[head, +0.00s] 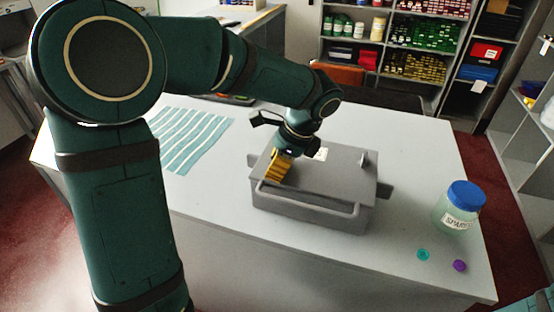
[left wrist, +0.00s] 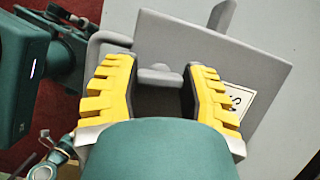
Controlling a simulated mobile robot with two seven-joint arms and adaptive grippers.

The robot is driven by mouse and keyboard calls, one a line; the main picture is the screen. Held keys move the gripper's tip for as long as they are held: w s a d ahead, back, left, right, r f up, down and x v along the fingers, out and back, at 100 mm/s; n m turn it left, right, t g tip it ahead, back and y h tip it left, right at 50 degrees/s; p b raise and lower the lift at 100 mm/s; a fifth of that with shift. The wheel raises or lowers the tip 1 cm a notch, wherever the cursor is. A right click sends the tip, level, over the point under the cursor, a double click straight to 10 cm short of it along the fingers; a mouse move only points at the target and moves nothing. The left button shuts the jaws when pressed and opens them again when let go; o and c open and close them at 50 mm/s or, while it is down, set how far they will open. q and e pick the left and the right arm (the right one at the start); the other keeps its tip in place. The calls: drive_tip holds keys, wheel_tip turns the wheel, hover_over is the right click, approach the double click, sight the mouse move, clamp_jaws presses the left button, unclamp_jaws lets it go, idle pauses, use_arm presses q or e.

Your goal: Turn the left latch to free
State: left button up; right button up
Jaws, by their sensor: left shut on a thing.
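A grey case (head: 315,212) with a flat grey lid (head: 335,172) stands on the table. My left gripper (head: 278,176) reaches down over the left part of the lid, its yellow fingers pointing at it. In the left wrist view the left latch (left wrist: 158,76), a small grey knob, sits between the yellow fingertips of the left gripper (left wrist: 160,68); they are shut on it. The head view hides this latch behind the gripper. The right latch (head: 364,158) stands up at the lid's right side, untouched. My right gripper cannot be made out.
A jar with a blue lid (head: 461,207) stands right of the case. A teal disc (head: 423,254) and a purple disc (head: 460,265) lie near the front right edge. A striped cloth (head: 190,138) lies at left. The table (head: 400,130) is clear behind the jar.

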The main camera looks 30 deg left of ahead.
use_arm(q)
drive_tip(key=n+g+p, duration=0.1)
drive_tip(key=n+p, duration=0.1)
drive_tip(key=n, duration=0.1)
drive_tip(key=shift+r+n+h+p, duration=0.1)
drive_tip(key=shift+n+h+p, duration=0.2)
drive_tip(key=shift+p, duration=0.1)
drive_tip(key=n+g+h+p, duration=0.1)
drive_tip(key=n+p, duration=0.2)
drive_tip(key=n, duration=0.1)
drive_tip(key=shift+n, duration=0.3)
drive_tip(key=n+g+h+p, duration=0.1)
drive_tip(key=n+h+p, duration=0.1)
drive_tip(key=n, duration=0.2)
drive_tip(key=shift+n+h+p, duration=0.8)
drive_tip(key=shift+n+p, duration=0.1)
drive_tip(key=shift+n, duration=1.2)
use_arm(e)
wheel_tip(320, 180, up, 11)
drive_tip(key=w, duration=0.2)
drive_tip(key=shift+d+f+t, duration=0.2)
drive_tip(key=shift+d+t, duration=0.05)
drive_tip(key=shift+t, duration=0.05)
use_arm(q)
drive_tip(key=shift+f, duration=0.2)
drive_tip(key=o, duration=1.2)
drive_tip(key=shift+r, duration=0.1)
